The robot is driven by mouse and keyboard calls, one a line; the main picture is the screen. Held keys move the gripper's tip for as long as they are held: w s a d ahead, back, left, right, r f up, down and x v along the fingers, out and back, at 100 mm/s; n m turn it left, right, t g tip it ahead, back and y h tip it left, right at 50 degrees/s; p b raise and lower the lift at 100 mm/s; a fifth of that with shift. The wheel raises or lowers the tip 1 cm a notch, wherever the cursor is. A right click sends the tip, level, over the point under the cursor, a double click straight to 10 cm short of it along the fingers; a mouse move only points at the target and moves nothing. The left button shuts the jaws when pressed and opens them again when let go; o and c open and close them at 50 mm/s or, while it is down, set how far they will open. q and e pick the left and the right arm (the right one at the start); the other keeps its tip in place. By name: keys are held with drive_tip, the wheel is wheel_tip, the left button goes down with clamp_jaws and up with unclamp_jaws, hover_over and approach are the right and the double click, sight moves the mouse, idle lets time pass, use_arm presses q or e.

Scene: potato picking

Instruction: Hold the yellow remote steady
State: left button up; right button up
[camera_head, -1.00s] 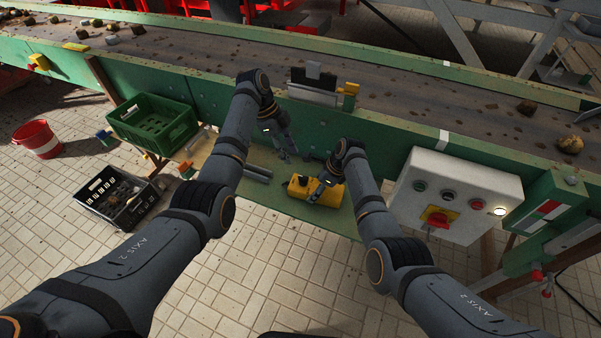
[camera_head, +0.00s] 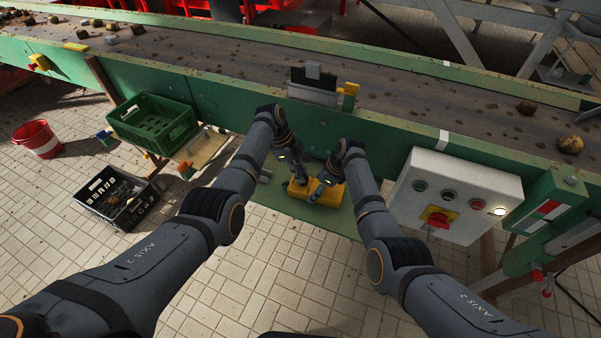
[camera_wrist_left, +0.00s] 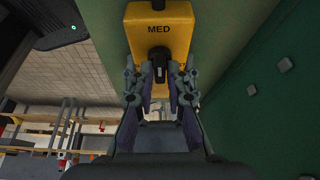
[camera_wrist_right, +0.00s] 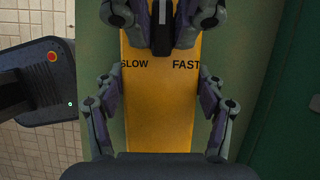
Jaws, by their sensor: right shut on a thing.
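The yellow remote (camera_head: 331,197) lies on the green ledge below the conveyor. The right wrist view shows SLOW and FAST on its yellow face (camera_wrist_right: 158,105), and the left wrist view shows MED near its far end (camera_wrist_left: 158,14). My right gripper (camera_head: 320,188) is shut across the remote's body, one finger against each long side. My left gripper (camera_head: 294,180) is over the remote's other end. Its fingers stand apart on both sides of the black knob (camera_wrist_left: 159,66), with visible gaps. The left fingers hide part of the remote in the right wrist view.
The conveyor's green side wall (camera_head: 385,135) rises just behind the ledge (camera_head: 300,210). A white control box (camera_head: 470,185) with a red switch is to the right. A green crate (camera_head: 150,125), a black crate (camera_head: 118,200) and a red bucket (camera_head: 38,140) are to the left.

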use_arm(q)
clamp_jaws()
drive_tip(key=n+t, duration=0.1)
drive_tip(key=n, duration=0.1)
drive_tip(key=n+t, duration=0.1)
drive_tip(key=n, duration=0.1)
drive_tip(key=shift+s+n, duration=0.2)
drive_tip(key=shift+n, duration=0.2)
drive_tip(key=n+t, duration=0.1)
drive_tip(key=n, duration=0.4)
drive_tip(key=shift+s+t+y, duration=0.15)
drive_tip(key=shift+t+y, duration=0.25)
drive_tip(key=shift+n, duration=0.4)
drive_tip(key=o, duration=0.6)
unclamp_jaws()
